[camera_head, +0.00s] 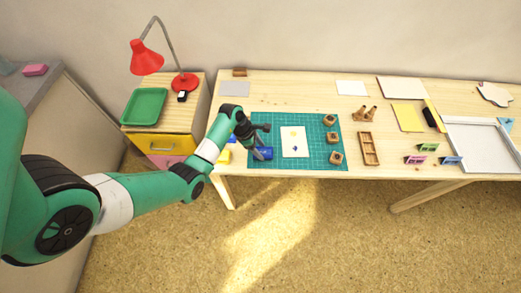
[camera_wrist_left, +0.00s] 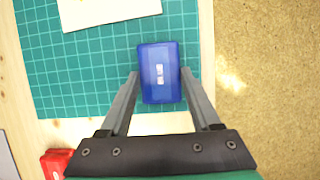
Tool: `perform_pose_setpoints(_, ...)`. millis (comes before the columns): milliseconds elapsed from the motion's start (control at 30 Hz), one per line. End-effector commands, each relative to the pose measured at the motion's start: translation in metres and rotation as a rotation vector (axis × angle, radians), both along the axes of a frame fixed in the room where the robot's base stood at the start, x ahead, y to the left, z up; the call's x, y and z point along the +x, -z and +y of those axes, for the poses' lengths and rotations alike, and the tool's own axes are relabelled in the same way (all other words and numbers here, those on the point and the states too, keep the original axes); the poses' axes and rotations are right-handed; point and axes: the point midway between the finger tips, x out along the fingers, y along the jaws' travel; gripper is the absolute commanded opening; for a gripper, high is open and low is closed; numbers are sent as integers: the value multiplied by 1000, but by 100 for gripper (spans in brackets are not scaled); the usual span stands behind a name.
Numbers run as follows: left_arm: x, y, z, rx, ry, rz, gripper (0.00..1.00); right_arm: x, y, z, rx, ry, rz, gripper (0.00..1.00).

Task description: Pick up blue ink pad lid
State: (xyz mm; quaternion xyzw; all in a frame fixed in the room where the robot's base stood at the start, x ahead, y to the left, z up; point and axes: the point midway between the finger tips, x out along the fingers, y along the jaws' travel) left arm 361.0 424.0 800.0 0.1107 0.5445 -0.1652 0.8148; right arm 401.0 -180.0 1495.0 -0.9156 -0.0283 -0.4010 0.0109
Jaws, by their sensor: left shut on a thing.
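The blue ink pad (camera_head: 266,153) with its lid lies at the front left of the green cutting mat (camera_head: 315,162). In the left wrist view the blue lid (camera_wrist_left: 160,90) shows from above, with a small white mark on it. My left gripper (camera_head: 258,152) reaches down over it. In the wrist view its two fingers (camera_wrist_left: 160,74) are shut on the sides of the blue lid. I cannot tell whether the lid is apart from its base. My right gripper is in neither view.
A white card (camera_head: 294,141) lies on the mat, with several wooden stamps (camera_head: 333,138) to its right. A red pad (camera_wrist_left: 56,163) is near the left gripper in the wrist view. A wooden tray (camera_head: 369,148) stands right of the mat. The table's front edge is close.

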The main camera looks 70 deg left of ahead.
Motion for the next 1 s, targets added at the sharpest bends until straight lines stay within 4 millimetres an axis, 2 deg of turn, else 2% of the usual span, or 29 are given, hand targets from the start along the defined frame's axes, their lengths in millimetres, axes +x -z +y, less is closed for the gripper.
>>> perform_pose_setpoints(33, 0, -13, 0, 1, 1, -1, 12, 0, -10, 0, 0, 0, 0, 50)
perform_pose_setpoints(100, 1, -28, 0, 2, 1, -3, 12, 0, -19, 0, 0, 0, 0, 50)
perform_pose_setpoints(167, -1, -41, -13, 0, 4, -1, 12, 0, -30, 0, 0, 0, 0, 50)
perform_pose_setpoints(333, -3, -90, -53, 1, 6, -3, 12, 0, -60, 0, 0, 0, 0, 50)
perform_pose_setpoints(500, -8, -106, -102, 0, 6, 0, 12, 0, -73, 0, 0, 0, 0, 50)
perform_pose_setpoints(633, -10, -114, -126, -1, 5, 0, 12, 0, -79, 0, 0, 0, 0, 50)
perform_pose_setpoints(800, -11, -118, -139, 0, 1, 1, 12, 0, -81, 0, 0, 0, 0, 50)
perform_pose_setpoints(1000, -11, -117, -140, -1, 35, 1, 12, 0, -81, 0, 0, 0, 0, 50)
